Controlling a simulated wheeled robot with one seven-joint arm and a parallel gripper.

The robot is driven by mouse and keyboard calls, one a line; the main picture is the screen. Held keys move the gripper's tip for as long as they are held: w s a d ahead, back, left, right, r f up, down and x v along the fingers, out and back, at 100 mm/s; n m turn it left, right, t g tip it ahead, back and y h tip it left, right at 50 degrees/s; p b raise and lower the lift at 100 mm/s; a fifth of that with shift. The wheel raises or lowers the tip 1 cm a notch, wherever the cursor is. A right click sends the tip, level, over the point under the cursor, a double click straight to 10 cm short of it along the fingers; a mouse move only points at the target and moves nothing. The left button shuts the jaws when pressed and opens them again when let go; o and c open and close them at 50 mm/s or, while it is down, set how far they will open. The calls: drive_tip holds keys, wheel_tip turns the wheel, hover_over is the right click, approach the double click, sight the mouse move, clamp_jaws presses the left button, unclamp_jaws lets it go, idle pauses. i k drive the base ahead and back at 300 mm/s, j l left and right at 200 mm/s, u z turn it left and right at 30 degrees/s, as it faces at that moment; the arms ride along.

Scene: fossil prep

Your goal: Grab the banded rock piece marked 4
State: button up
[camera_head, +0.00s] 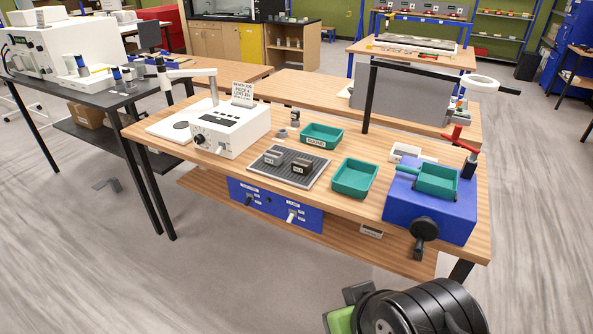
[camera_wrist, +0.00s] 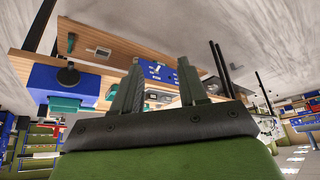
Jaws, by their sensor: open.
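Two small rock pieces sit on a dark ribbed mat (camera_head: 318,178) on the wooden workbench in the head view. The left one (camera_head: 273,156) is grey; the right one (camera_head: 302,163) is darker brown. Each has a small light label on its front, too small to read surely, so I cannot tell which is marked 4. My gripper (camera_wrist: 158,66) is open and empty in the wrist view, its two fingers apart. It is away from the bench and touches neither rock. The wrist view is upside down and does not clearly show the rocks.
On the bench (camera_head: 455,172) stand a white boxy instrument (camera_head: 231,134), two green trays (camera_head: 321,135) (camera_head: 354,178) and a blue machine (camera_head: 430,206) with a green tray on top. A grey panel stands behind. The floor before the bench is clear.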

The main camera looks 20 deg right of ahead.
sight(275, 158)
drive_tip(key=i+u, duration=0.45)
drive_tip(key=i+l+u, duration=0.2)
drive_tip(key=i+u, duration=0.25)
drive_tip(key=i+l+u, duration=0.3)
drive_tip(key=u, duration=0.15)
drive_tip(key=i+l+u, duration=0.25)
drive_tip(key=l+u, duration=0.2)
